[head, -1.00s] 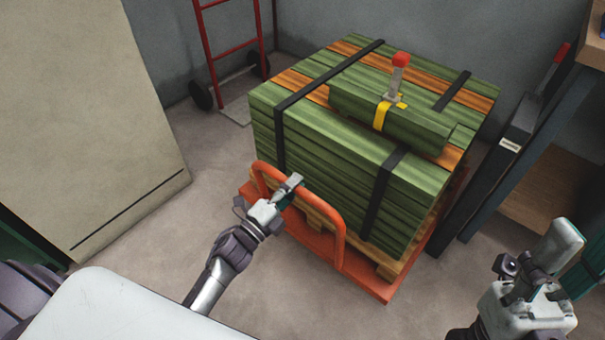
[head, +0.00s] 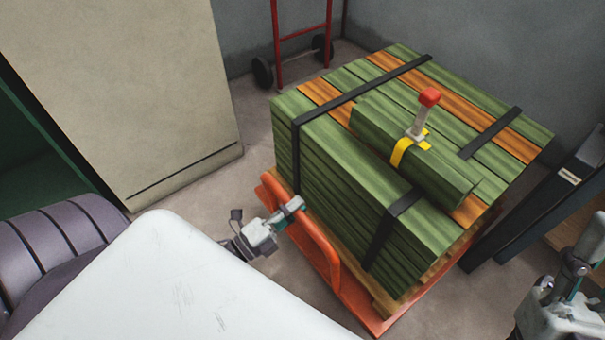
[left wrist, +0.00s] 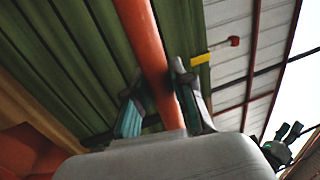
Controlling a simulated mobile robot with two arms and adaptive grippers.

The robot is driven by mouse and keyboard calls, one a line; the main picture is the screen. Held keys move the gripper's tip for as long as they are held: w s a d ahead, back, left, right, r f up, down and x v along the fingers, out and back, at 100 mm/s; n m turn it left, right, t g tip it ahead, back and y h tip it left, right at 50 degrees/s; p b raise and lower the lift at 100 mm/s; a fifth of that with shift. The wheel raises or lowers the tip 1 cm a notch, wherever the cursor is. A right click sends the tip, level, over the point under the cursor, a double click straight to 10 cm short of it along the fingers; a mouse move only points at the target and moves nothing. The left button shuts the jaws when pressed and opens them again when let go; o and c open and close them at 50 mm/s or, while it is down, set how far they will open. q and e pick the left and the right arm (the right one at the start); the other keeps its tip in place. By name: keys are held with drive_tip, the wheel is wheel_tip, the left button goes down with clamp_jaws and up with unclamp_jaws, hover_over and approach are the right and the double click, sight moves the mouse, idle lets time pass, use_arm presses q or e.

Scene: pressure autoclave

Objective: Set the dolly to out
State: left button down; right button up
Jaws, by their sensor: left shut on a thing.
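The orange dolly (head: 355,304) stands on the floor under a wooden pallet and a strapped stack of green and orange boards (head: 335,165). My left gripper (head: 290,209) is at the dolly's orange handle (head: 318,239). In the left wrist view the handle (left wrist: 146,45) runs between the two fingers of my left gripper (left wrist: 155,100), which are shut on it. My right gripper (head: 580,275) is at the lower right, apart from the dolly and partly cut off by the frame; its fingers do not show clearly.
A beige cabinet (head: 130,90) stands at the left. A red hand truck (head: 301,34) leans at the back wall. A dark post (head: 535,205) stands close to the right of the load. A red-topped lever (head: 425,110) sits on the boards. Bare floor (head: 235,180) shows between cabinet and dolly.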

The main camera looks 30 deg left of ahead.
use_arm(q)
drive_tip(key=shift+s+f, duration=0.1)
drive_tip(key=shift+s, duration=0.1)
drive_tip(key=c, duration=1)
unclamp_jaws()
drive_tip(key=shift+o, duration=0.2)
drive_tip(key=v, duration=1.2)
